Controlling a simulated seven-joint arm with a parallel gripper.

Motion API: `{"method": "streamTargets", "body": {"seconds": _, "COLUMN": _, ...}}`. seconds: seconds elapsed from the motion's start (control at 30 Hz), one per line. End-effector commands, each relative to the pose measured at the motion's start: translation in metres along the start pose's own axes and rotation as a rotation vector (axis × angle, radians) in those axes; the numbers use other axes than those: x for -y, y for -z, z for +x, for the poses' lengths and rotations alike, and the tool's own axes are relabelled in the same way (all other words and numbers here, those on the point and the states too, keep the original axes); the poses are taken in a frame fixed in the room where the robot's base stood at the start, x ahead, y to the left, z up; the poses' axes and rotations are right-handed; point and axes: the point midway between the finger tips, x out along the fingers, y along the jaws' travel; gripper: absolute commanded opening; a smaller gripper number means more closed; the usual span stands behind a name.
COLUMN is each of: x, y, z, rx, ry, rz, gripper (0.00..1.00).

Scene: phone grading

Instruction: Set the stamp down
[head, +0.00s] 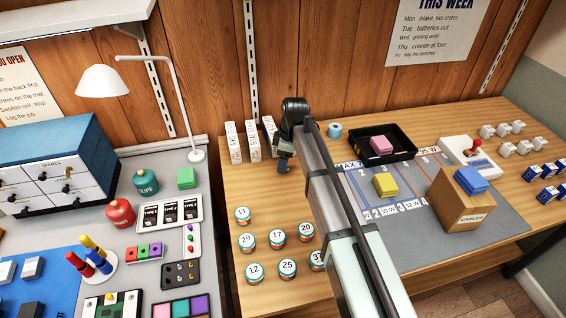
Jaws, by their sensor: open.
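My gripper (284,167) is at the far side of the wooden bench, pointing down to the right of some white upright boxes. It is small and dark here, and I see nothing clearly held between its fingers. My arm crosses the middle of the view and hides part of the bench. I cannot pick out the stamp with certainty. A red-knobbed object (475,147) stands on a white base (457,146) at the right and may be it. My gripper is well to the left of it.
White boxes (252,140) stand close to my gripper. A black tray (401,139) holds a pink block. A cardboard box (452,205) stands on the grey mat (415,255). Several numbered jars (277,237) stand at the front. Bare wood lies between jars and boxes.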

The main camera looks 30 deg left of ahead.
Motion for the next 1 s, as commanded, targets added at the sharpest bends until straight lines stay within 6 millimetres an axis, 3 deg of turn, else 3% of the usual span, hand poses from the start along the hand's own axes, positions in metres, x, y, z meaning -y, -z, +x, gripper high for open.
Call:
{"method": "streamTargets", "body": {"seconds": 0.2, "x": -0.001, "y": 0.000, "z": -0.040, "rx": -0.001, "ry": -0.002, "rz": 0.000, "gripper": 0.66}}
{"method": "streamTargets", "body": {"seconds": 0.5, "x": 0.000, "y": 0.000, "z": -0.085, "rx": 0.000, "ry": -0.001, "rz": 0.000, "gripper": 0.66}}
{"method": "streamTargets", "body": {"seconds": 0.7, "x": 0.000, "y": 0.000, "z": -0.100, "rx": 0.000, "ry": 0.000, "rz": 0.000, "gripper": 0.66}}
{"method": "streamTargets", "body": {"seconds": 1.0, "x": 0.000, "y": 0.000, "z": -0.103, "rx": 0.000, "ry": 0.001, "rz": 0.000, "gripper": 0.66}}
